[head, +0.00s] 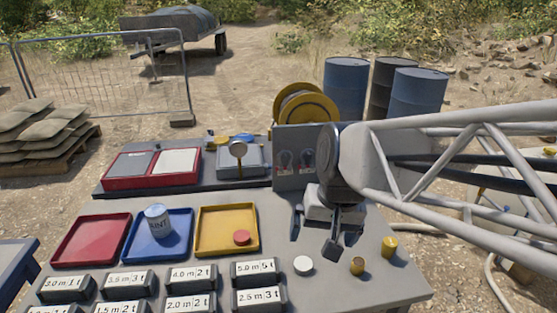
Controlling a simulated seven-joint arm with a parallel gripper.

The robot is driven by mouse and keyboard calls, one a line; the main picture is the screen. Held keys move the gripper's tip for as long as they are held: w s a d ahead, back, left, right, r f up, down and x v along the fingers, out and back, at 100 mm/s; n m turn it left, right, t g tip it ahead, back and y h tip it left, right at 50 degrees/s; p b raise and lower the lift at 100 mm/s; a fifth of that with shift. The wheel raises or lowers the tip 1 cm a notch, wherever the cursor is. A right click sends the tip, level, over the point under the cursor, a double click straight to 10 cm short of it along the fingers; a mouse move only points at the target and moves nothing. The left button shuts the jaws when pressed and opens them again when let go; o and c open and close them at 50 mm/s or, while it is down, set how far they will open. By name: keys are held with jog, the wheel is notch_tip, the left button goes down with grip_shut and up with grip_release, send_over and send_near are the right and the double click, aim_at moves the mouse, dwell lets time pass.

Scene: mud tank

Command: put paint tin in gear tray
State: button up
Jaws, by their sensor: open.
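The paint tin (157,221), a small pale can with a blue-grey lid and a dark label, stands upright in the blue tray (133,259). A red tray (71,259) is to its left and a yellow tray (228,252) holding a red disc (242,237) is to its right. I cannot tell from any marking which one is the gear tray. My gripper (316,232) is open and empty over the right part of the grey table, well to the right of the tin and the trays.
Several black weight blocks (192,278) with number labels line the table's front. A white disc (303,265) and two small yellow cylinders (357,265) (389,246) stand at the right. A grey panel (296,157) stands behind my gripper. Bare table lies right of the yellow tray.

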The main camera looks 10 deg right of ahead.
jog(key=s+d+n+t+h, duration=0.1)
jog(key=s+d, duration=0.2)
jog(key=s, duration=0.3)
jog(key=shift+d+f+n+h, duration=0.3)
jog(key=shift+n+h, duration=0.1)
